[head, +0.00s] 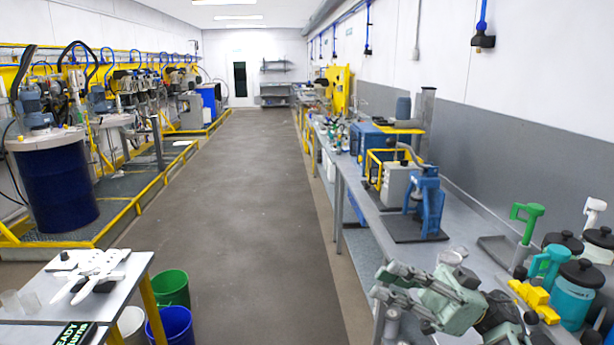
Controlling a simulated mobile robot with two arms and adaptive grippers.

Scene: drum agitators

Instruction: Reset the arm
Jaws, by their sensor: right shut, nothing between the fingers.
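My right gripper (382,284) shows at the lower right, over the near end of the long workbench (465,253). It is grey-green with dark joints and points left, its fingertips near the bench's front edge. It is shut and nothing shows in it. My right arm comes in from the bottom right, mostly cut off by the frame. My left gripper and left arm are not in view.
A blue device (427,205) stands farther back. A small table (30,285) and buckets (171,289) are at lower left. The aisle (237,200) is clear.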

